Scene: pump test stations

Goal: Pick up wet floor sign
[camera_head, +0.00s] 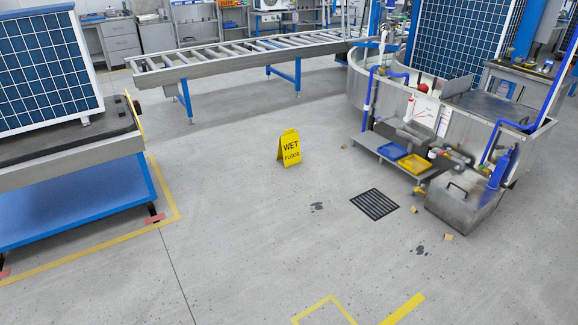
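The yellow wet floor sign (290,149) stands upright on the grey floor near the middle of the head view. It is a folded A-shape with a small handle at its top, and dark letters read "WET FLOOR". Nothing touches it. Neither of my grippers shows in this view.
A roller conveyor (240,57) runs behind the sign. A blue bench with a solar panel (45,70) stands left. At right are a round metal tank (462,129), trays and a grey box (464,203). A floor grate (374,204) and dark wet spots lie nearby.

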